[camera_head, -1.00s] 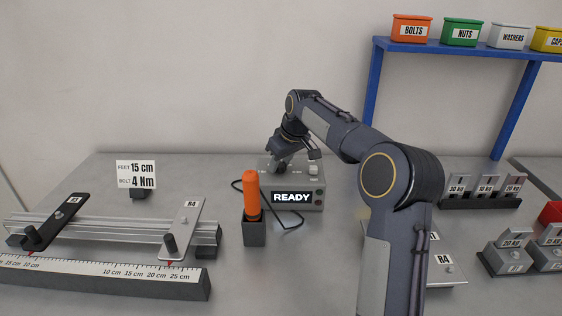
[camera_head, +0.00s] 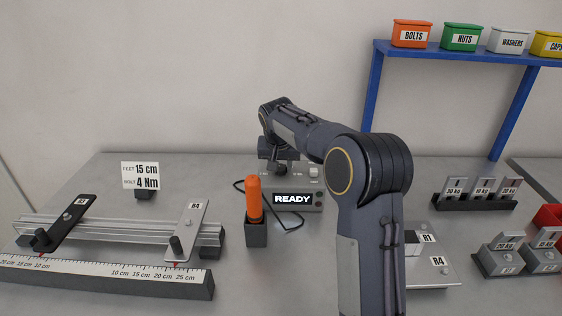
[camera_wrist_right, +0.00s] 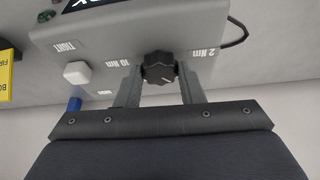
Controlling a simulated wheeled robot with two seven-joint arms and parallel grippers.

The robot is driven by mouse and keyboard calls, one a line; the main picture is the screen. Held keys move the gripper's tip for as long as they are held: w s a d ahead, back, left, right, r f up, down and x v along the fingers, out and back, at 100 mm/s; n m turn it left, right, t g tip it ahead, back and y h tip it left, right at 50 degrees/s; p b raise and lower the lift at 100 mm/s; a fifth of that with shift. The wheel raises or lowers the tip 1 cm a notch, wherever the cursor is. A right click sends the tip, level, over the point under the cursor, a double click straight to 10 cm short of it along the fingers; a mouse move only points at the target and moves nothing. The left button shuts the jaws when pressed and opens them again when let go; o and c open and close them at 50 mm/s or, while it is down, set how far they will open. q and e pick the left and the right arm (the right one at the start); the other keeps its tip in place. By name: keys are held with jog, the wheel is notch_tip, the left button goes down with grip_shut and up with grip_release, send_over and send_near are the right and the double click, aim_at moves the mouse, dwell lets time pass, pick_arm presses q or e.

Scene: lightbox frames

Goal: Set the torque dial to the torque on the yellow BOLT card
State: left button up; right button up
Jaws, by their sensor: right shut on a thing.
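The torque dial (camera_wrist_right: 158,68) is a dark ribbed knob with a white mark, on a grey box (camera_head: 316,187) whose display reads READY. In the right wrist view its scale has 10 Nm on the left and 2 Nm on the right. My right gripper (camera_wrist_right: 159,88) is shut on the dial, one finger on each side; the gripper also shows in the head view (camera_head: 279,166). A yellow card (camera_wrist_right: 5,72) is cut off at the left edge of the wrist view, its text only partly visible. A white card (camera_head: 140,176) reads FEET 15 cm, BOLT 4 Nm. My left gripper is out of view.
An orange-handled tool (camera_head: 254,200) stands in a dark holder beside the box, with a cable behind it. A rail (camera_head: 120,232) with two feet and a ruler (camera_head: 110,277) lie at left. Weights (camera_head: 510,255) and a blue shelf (camera_head: 465,50) are at right.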

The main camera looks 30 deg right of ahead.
jog(key=shift+r+m+h+p, duration=0.1)
jog(key=shift+m+h+p, duration=0.25)
jog(key=shift+m, duration=0.65)
jog(key=o, duration=1)
jog(key=v, duration=0.7)
jog(key=shift+r, duration=0.35)
jog(key=shift+w+a, duration=0.1)
